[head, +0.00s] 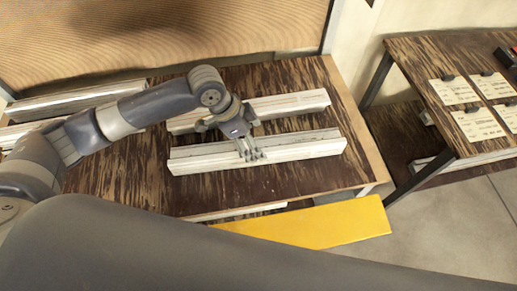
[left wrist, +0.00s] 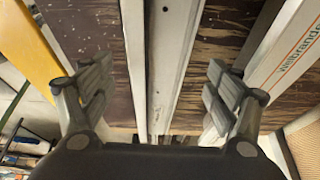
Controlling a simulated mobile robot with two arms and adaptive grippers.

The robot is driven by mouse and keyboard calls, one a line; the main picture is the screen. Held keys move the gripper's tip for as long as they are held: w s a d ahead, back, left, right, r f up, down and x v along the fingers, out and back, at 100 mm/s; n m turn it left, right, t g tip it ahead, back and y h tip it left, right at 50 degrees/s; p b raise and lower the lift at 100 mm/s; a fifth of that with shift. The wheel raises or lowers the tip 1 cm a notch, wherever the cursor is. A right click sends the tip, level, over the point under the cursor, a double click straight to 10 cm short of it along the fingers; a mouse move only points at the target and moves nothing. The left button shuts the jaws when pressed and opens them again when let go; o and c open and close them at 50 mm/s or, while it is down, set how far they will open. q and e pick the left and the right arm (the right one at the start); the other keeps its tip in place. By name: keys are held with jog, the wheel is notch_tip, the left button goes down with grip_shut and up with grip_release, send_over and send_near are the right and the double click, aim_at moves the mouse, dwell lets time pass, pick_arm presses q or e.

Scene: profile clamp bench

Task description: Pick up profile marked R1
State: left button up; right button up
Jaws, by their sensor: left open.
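A long white profile (head: 305,149) lies across the front of the wooden bench. My left gripper (head: 249,153) is over the middle of this profile, pointing down. In the left wrist view, the fingers of my left gripper (left wrist: 157,88) are spread wide apart, with the profile (left wrist: 165,60) running between them and a gap on both sides. A second profile (head: 295,103) lies behind it; lettering shows on a neighbouring profile (left wrist: 288,55) in the wrist view. I cannot read an R1 mark on any profile. My right gripper is not in view.
More profiles (head: 75,98) lie at the bench's left, partly behind my arm. A yellow panel (head: 310,224) sits at the bench's front edge. A second table (head: 415,58) with several paper cards (head: 453,90) stands at the right. A ribbed tan panel (head: 160,32) rises behind the bench.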

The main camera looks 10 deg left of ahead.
pick_arm(q)
jog(key=x, duration=0.3)
jog(key=p+x, duration=0.1)
jog(key=shift+s+a+f, duration=0.15)
jog(key=shift+s+f, duration=0.05)
jog(key=shift+f, duration=0.15)
jog(key=shift+w+f, duration=0.1)
jog(key=shift+f, duration=0.2)
jog(key=shift+c, duration=0.8)
jog(key=c, duration=1.4)
jog(key=shift+r, duration=0.1)
jog(key=shift+c, duration=0.4)
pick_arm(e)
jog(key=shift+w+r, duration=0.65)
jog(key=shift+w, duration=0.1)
pick_arm(q)
jog(key=shift+r, duration=0.1)
